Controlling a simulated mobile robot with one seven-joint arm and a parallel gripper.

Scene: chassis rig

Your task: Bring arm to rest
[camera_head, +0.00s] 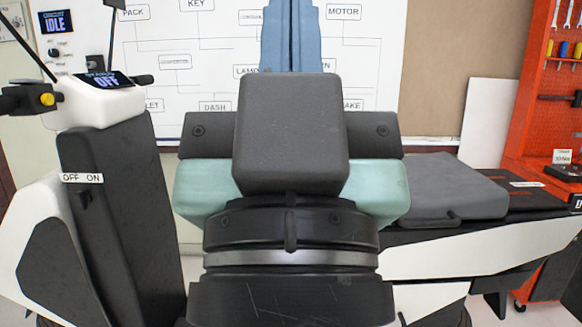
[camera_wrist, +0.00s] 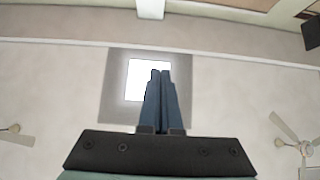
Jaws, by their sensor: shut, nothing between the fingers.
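My gripper (camera_head: 291,30) stands upright in the middle of the head view, its blue fingers pointing up and side by side, the tips at the top edge. In the wrist view my gripper (camera_wrist: 160,76) is shut and empty, with its fingers seen against the ceiling (camera_wrist: 60,75) and a bright square light panel (camera_wrist: 135,80). My own wrist and arm links fill the centre of the head view and hide what is behind them. Nothing touches the fingers.
A white and black scooter spans the head view, with its console (camera_head: 100,95) at left, an OFF/ON switch (camera_head: 82,198) and a grey seat (camera_head: 450,185) at right. Behind are a labelled whiteboard (camera_head: 210,90) and a red tool board (camera_head: 540,120). Ceiling fans (camera_wrist: 295,140) show in the wrist view.

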